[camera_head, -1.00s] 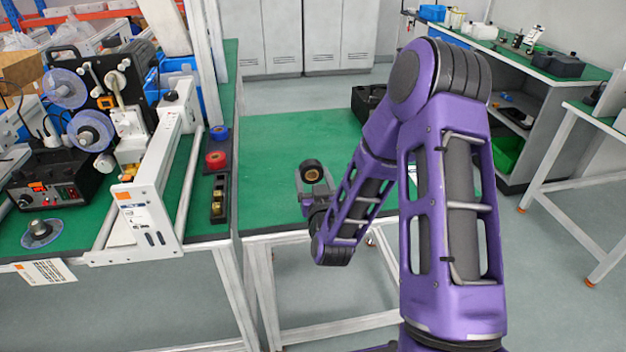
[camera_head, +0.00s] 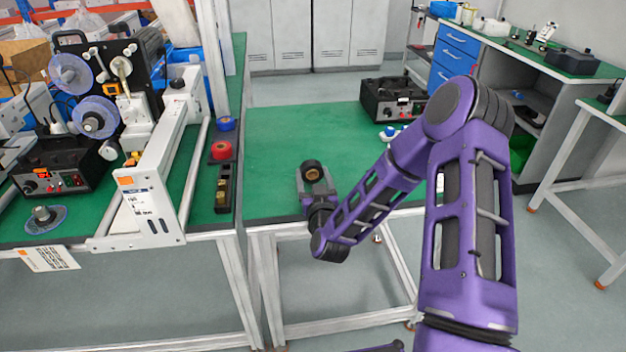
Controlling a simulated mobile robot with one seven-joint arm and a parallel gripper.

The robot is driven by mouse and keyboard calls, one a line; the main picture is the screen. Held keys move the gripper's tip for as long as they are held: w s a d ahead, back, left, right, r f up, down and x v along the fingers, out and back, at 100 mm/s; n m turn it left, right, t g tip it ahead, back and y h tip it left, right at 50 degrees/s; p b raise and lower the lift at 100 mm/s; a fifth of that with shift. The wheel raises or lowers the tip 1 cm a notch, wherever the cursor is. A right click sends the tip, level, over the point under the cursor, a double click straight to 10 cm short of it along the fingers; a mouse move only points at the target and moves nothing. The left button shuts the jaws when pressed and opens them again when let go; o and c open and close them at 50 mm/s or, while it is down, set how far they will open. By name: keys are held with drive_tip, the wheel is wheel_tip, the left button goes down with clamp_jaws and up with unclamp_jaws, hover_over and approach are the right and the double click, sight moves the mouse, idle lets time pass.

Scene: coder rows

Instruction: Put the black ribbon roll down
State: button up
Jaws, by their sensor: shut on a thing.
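The black ribbon roll (camera_head: 312,168) has a tan core and is held at the end of my arm, over the left front part of the green table (camera_head: 285,135). My gripper (camera_head: 313,180) is shut on the roll, with its jaws pointing away from me over the table. I cannot tell whether the roll touches the table top or hangs just above it. The lower part of the roll is partly hidden by the jaws.
A red roll (camera_head: 221,149), a blue roll (camera_head: 226,124) and a dark holder with brass parts (camera_head: 223,188) are on the left bench beside a white-framed machine (camera_head: 145,195). A black box device (camera_head: 393,99) stands at the table's back right. The table's middle is clear.

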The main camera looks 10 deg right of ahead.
drive_tip(key=shift+f, duration=0.25)
drive_tip(key=shift+f, duration=0.2)
drive_tip(key=o, duration=1.2)
drive_tip(key=shift+r, duration=0.1)
